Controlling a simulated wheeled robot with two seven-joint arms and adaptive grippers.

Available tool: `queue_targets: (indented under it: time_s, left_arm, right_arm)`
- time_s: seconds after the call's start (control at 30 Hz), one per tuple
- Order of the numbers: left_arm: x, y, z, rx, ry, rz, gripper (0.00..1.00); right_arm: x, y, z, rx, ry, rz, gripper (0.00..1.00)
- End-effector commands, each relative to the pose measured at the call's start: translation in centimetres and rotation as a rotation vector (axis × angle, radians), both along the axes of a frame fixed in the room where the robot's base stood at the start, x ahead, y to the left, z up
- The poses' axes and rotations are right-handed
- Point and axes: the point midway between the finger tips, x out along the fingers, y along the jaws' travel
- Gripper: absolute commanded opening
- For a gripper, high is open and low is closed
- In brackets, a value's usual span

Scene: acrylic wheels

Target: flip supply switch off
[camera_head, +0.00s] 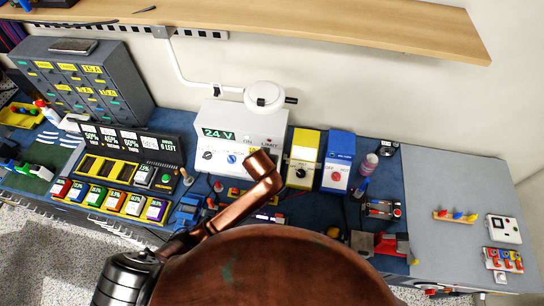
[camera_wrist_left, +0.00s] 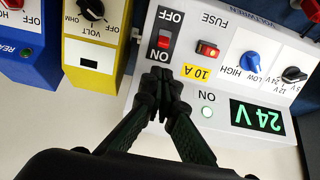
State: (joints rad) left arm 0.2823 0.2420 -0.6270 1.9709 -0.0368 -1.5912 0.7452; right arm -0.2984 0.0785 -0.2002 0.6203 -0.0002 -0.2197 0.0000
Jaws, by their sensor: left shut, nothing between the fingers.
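The white supply unit (camera_head: 218,155) stands on the blue bench, its display (camera_head: 217,134) reading 24 V. In the left wrist view it appears upside down, with a lit green 24 V display (camera_wrist_left: 257,117) and a pale green lamp (camera_wrist_left: 207,112) marked ON. Its red rocker switch (camera_wrist_left: 165,41) sits between the labels OFF, above it in that picture, and ON, below it. My left gripper (camera_wrist_left: 160,76) is shut and empty, its tips beside the ON label, just below the switch. Whether they touch the panel I cannot tell. My right gripper is not in view.
A copper-coloured jointed arm (camera_head: 235,205) and a large brown round shape (camera_head: 270,270) block much of the head view. A red fuse holder (camera_wrist_left: 207,50) and knobs flank the switch.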

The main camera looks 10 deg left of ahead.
Motion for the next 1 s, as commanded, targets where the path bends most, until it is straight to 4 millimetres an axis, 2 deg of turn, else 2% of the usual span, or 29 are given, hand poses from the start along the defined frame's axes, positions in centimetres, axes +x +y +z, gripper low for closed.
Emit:
queue_targets:
  time_s: [0.1, 0.2, 0.27, 0.5, 0.57, 0.73, 1.0]
  left_arm:
    - [0.0, 0.1, -0.1, 0.001, 0.0, 0.002, 0.0]
    - [0.4, 0.2, -0.6, 0.003, 0.002, 0.003, 0.0]
    - [0.8, 0.2, -1.1, 0.003, 0.001, 0.002, 0.0]
    - [3.1, 0.1, -4.6, 0.004, 0.003, 0.0, 0.0]
    - [3.7, 0.0, -5.4, 0.003, 0.002, -0.001, 0.0]
    - [5.0, -0.1, -7.3, 0.003, 0.002, -0.003, 0.0]
    - [5.7, -0.1, -8.3, 0.0, -0.001, -0.002, 0.0]
  right_arm:
    - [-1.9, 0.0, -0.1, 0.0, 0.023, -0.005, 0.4]
    - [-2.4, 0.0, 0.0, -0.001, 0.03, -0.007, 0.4]
    - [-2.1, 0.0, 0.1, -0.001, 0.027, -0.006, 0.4]
    - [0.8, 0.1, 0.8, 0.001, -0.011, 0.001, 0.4]
    - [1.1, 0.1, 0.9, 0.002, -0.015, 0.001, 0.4]
    - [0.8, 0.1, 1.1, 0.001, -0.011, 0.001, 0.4]
    - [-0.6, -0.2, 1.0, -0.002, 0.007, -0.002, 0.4]
